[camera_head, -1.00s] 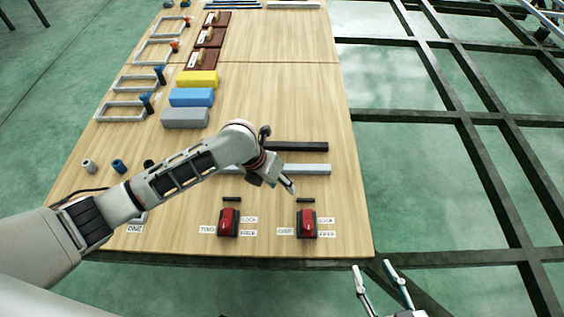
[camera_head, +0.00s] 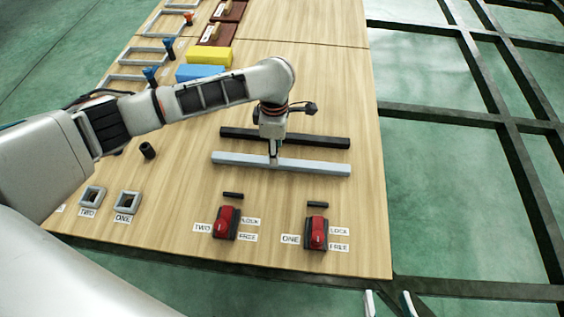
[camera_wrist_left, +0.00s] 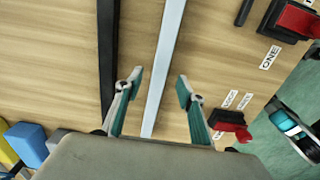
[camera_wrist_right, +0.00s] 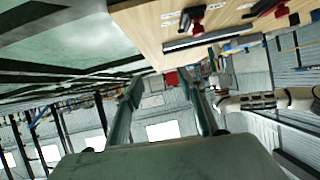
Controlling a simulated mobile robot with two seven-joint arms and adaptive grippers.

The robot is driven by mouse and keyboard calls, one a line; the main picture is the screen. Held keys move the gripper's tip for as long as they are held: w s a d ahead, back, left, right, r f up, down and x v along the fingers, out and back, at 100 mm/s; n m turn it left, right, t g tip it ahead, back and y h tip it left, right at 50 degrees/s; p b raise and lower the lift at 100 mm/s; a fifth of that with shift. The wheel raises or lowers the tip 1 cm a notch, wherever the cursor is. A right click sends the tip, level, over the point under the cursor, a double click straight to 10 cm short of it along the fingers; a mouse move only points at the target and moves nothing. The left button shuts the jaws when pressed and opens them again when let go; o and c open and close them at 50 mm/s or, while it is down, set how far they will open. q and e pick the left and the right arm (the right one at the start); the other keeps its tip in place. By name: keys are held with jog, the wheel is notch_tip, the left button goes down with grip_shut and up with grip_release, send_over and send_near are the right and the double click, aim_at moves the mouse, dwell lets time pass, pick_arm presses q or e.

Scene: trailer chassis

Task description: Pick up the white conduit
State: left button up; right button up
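The white conduit (camera_head: 318,167) is a long pale bar lying flat across the wooden table in the head view. In the left wrist view the white conduit (camera_wrist_left: 166,55) runs between my left fingers. My left gripper (camera_head: 273,158) points down over the middle of the conduit. In its wrist view my left gripper (camera_wrist_left: 160,87) is open, one finger on each side of the bar. Contact with the bar cannot be told. My right gripper (camera_head: 389,300) is at the bottom edge of the head view, off the table. It is open and empty in its wrist view (camera_wrist_right: 162,90).
A black bar (camera_head: 320,141) lies parallel just behind the conduit. Two red switches (camera_head: 227,222) (camera_head: 317,232) with labels stand in front of it. A yellow block (camera_head: 208,57) and a blue block (camera_head: 203,72) lie behind my left arm. The table right of the bars is clear.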

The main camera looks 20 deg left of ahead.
aim_at(280, 164)
pick_arm(q)
jog(key=f, duration=0.1)
jog(key=f+b, duration=0.1)
jog(key=f, duration=0.1)
jog(key=f+b, duration=0.1)
jog(key=shift+s+d+f, duration=0.2)
jog(key=shift+s, duration=0.05)
jog(key=shift+w+f, duration=0.1)
jog(key=shift+f, duration=0.25)
jog(key=shift+w, duration=0.1)
jog(key=shift+w+r, duration=0.1)
jog(key=shift+r, duration=0.25)
grip_shut()
pick_arm(e)
jog(key=a+m, duration=0.1)
jog(key=a, duration=0.1)
jog(key=shift+s+a+m+y, duration=0.3)
jog(key=shift+a+m+y, duration=0.05)
jog(key=shift+m+y, duration=0.05)
